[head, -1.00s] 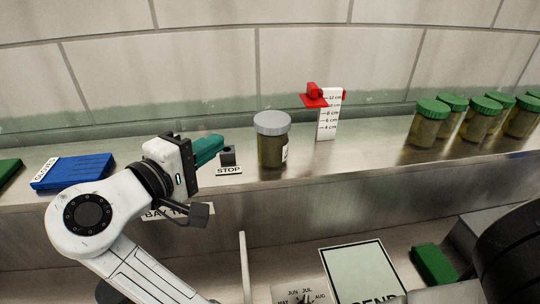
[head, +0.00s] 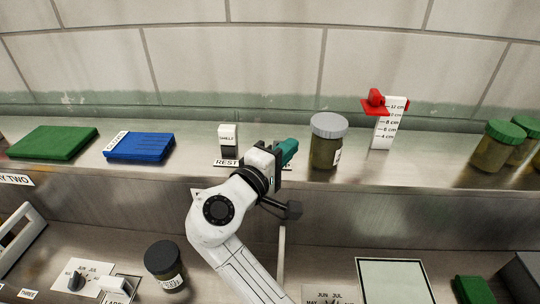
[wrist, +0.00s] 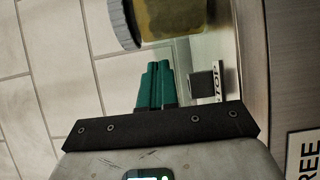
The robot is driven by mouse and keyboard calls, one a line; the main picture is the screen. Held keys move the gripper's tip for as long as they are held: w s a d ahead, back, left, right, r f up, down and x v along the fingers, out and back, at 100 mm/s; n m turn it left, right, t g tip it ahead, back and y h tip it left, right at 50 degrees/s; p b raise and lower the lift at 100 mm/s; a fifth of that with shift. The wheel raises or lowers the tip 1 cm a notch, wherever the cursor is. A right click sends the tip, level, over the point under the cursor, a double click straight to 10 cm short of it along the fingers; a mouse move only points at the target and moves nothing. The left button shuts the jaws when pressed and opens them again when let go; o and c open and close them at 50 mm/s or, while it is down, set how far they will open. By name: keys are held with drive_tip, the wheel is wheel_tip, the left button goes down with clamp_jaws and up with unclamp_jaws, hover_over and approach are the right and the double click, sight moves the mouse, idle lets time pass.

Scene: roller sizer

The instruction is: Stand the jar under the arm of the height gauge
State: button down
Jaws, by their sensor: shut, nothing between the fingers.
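The jar (head: 325,150) has a grey lid and olive-brown contents and stands upright on the steel ledge. The height gauge (head: 383,138) stands to its right, a white scale marked in cm with a red arm (head: 376,106) pointing left. The space below the red arm looks empty. My gripper (head: 292,148) has green fingers, is shut and empty, and points toward the ledge just left of the jar. In the wrist view the closed fingers (wrist: 155,72) lie below the jar (wrist: 172,20), apart from it, its lid at the left.
A dark STOP block (wrist: 205,86) stands beside the fingers in the wrist view. Green-lidded jars (head: 496,146) stand at the right. The tiled wall backs the ledge.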

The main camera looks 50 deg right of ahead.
sight(326, 142)
drive_tip(key=shift+s+d, duration=0.95)
drive_tip(key=shift+d, duration=0.15)
drive_tip(key=s+d, duration=0.2)
drive_tip(key=s+d+p, duration=0.1)
drive_tip(key=d, duration=0.2)
drive_tip(key=s+d+p, duration=0.1)
drive_tip(key=s+d, duration=0.1)
drive_tip(key=shift+s+d, duration=0.2)
drive_tip(key=shift+s, duration=0.15)
